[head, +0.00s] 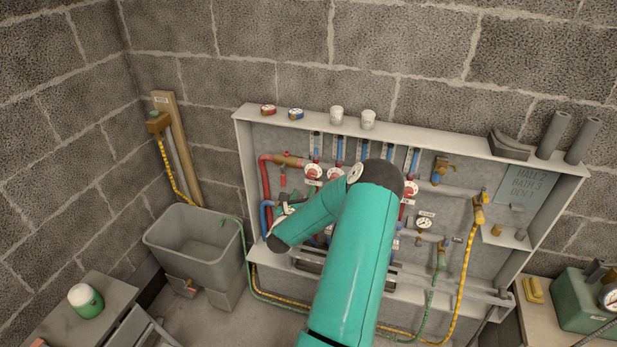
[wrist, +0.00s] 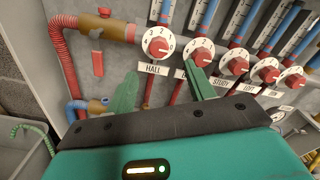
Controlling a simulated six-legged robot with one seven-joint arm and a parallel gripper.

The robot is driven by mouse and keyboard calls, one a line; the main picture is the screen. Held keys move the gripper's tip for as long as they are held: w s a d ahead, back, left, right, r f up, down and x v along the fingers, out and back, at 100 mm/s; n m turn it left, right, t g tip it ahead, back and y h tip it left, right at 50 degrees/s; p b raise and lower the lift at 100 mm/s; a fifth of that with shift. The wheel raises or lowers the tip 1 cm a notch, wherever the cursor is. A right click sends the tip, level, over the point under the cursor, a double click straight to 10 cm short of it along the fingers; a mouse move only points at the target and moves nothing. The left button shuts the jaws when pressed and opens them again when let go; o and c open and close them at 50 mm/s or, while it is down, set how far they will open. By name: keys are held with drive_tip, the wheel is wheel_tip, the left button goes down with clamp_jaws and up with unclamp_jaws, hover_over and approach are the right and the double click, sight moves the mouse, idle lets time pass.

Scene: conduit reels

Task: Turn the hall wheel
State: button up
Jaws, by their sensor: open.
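The hall wheel (wrist: 158,46) is a red knob on a white numbered disc, above a tag reading HALL (wrist: 153,69), in the wrist view. In the head view it is the leftmost of the row of wheels (head: 313,171). My gripper (wrist: 162,68) is open and empty, with green fingers. In the wrist view the wheel shows just beyond the gap between the fingertips, with no visible contact. The right fingertip overlaps the lower edge of the second wheel (wrist: 201,52) in the picture; I cannot tell its depth. In the head view my arm hides part of the panel.
Similar wheels, including one tagged STUDY (wrist: 235,61), stand close on the right. A brass fitting (wrist: 104,28) and red corrugated pipe (wrist: 64,62) lie to the left. The panel shelf holds cups (head: 368,119). A grey tub (head: 196,250) stands left of the panel.

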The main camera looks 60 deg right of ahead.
sight(311, 176)
drive_tip(key=d, duration=0.3)
drive_tip(key=w+d, duration=0.1)
drive_tip(key=d, duration=0.5)
drive_tip(key=shift+w+d, duration=0.2)
drive_tip(key=shift+w, duration=0.15)
drive_tip(key=c, duration=1)
